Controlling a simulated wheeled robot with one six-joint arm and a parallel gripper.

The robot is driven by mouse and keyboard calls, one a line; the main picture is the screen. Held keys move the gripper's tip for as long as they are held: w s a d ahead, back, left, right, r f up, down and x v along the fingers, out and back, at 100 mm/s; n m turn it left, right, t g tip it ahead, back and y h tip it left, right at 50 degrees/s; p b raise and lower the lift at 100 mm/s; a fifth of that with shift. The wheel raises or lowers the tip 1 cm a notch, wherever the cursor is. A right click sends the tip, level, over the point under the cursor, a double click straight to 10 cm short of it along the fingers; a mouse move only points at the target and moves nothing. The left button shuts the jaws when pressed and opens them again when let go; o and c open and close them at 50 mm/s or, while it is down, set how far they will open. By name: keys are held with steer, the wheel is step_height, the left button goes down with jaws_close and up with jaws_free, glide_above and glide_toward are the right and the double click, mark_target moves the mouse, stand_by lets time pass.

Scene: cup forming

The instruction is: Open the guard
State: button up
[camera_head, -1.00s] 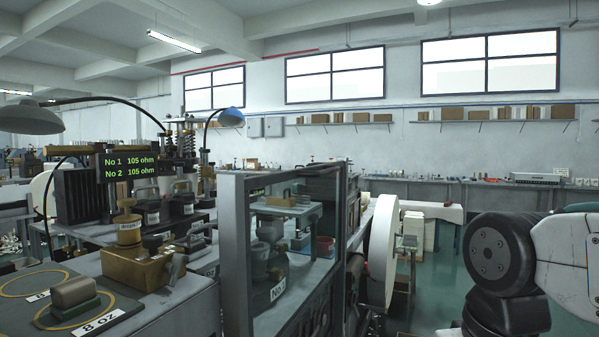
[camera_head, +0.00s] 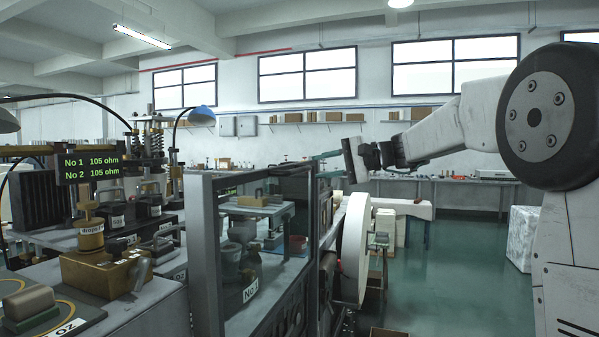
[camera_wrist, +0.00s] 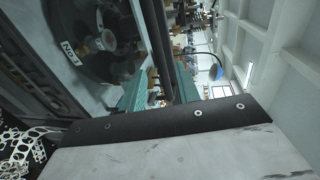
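The guard (camera_head: 194,240) is a clear panel in a grey frame, standing in front of the forming machine in the middle of the head view. It looks closed, with a "No.1" unit (camera_head: 250,262) behind the pane. My gripper (camera_head: 328,164) reaches in from the right, at the guard's far upper corner. In the wrist view its two teal fingers (camera_wrist: 158,90) are apart, with a dark frame bar (camera_wrist: 152,40) showing between them. I cannot tell whether either finger touches the bar. The "No.1" unit also shows in the wrist view (camera_wrist: 72,52).
A large white wheel (camera_head: 355,245) stands just right of the guard, below my gripper. A display (camera_head: 92,166) and brass parts (camera_head: 105,272) are at left. The green floor (camera_head: 450,270) at right is mostly clear, with a white block (camera_head: 521,238) farther back.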

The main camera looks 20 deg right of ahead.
mark_target(302, 170)
steer(key=x, duration=0.7)
steer(key=shift+a, duration=0.15)
jaws_close()
